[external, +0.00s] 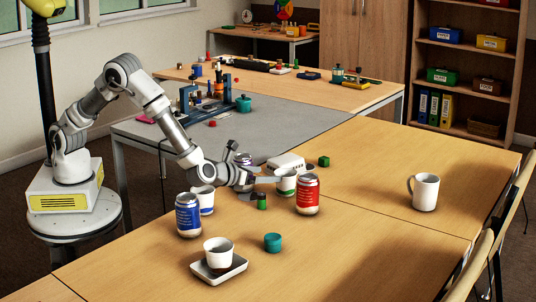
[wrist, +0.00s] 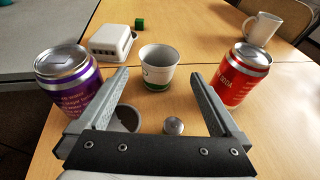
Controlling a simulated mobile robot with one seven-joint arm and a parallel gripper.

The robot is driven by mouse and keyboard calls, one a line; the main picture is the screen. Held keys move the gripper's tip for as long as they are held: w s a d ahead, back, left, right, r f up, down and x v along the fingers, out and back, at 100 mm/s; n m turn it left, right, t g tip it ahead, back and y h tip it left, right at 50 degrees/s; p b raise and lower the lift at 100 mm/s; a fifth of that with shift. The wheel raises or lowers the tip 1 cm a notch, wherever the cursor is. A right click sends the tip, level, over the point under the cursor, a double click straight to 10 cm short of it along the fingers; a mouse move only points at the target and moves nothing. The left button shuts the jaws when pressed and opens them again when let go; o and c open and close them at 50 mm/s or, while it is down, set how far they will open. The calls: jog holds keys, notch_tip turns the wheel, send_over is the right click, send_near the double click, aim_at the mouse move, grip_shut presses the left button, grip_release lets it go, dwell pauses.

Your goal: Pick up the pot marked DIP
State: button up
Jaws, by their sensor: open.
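A small white pot with a green band (external: 286,180) stands upright on the wooden table; it also shows in the wrist view (wrist: 157,62), with a small mark too small to read. I cannot read DIP on any pot. My gripper (external: 268,180) is low over the table and points at this pot. Its jaws are open and empty, and in the wrist view the fingertips (wrist: 159,77) lie to either side of the pot's near side. Whether they touch it I cannot tell. A white pot with a blue band (external: 203,201) stands to the left.
A red can (external: 308,195) and a purple can (wrist: 68,82) flank the pot closely. A small capped green object (external: 262,201) stands below my gripper. A white boxy device (wrist: 112,40) is behind. A blue can (external: 188,215) stands left. The table's right side is mostly clear.

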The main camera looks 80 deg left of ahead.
aim_at(293, 174)
jog(key=b+x, duration=0.1)
jog(key=x, duration=0.3)
jog(key=shift+w+a+f, duration=0.15)
jog(key=shift+w+f, duration=0.05)
jog(key=b+x, duration=0.1)
jog(key=x, duration=0.3)
jog(key=shift+a+f, duration=0.1)
jog(key=shift+f, duration=0.05)
jog(key=shift+w+a, duration=0.2)
jog(key=shift+w, duration=0.2)
jog(key=c, duration=1)
jog(key=shift+c, duration=0.2)
